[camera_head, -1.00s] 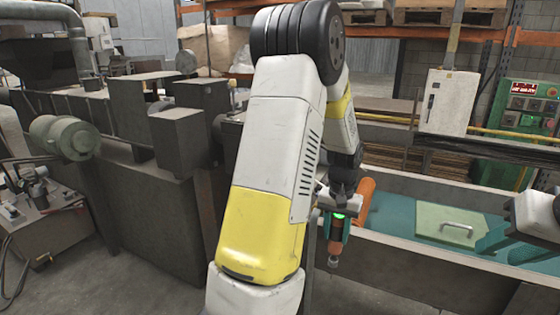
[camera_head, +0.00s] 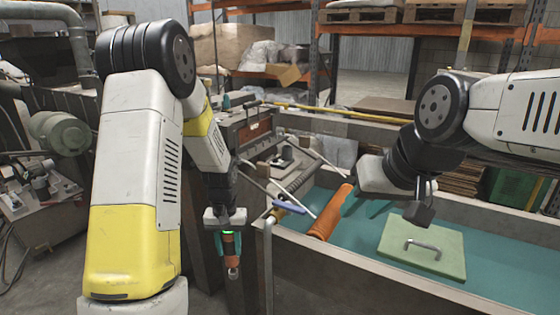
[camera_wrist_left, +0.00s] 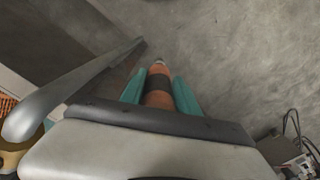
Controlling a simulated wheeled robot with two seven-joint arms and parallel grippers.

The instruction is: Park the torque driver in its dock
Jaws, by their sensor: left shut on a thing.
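My left gripper (camera_head: 230,240) hangs at the centre-left of the head view, pointing down. Its teal fingers are shut on the torque driver (camera_head: 232,259), an orange tool with a dark band and a pale tip, held upright in the air outside the trough wall. The left wrist view shows the driver (camera_wrist_left: 158,86) between the teal fingers, with bare floor beyond it. My right gripper (camera_head: 420,212) is over the trough on the right; I cannot tell its jaw state. I cannot make out the driver's dock for certain.
A grey trough (camera_head: 350,275) with a teal bottom runs to the right. In it are an orange cylinder (camera_head: 331,212) and a green plate with a handle (camera_head: 435,257). A grey bent rail (camera_head: 267,262) stands close right of the driver. Machinery (camera_head: 250,130) stands behind.

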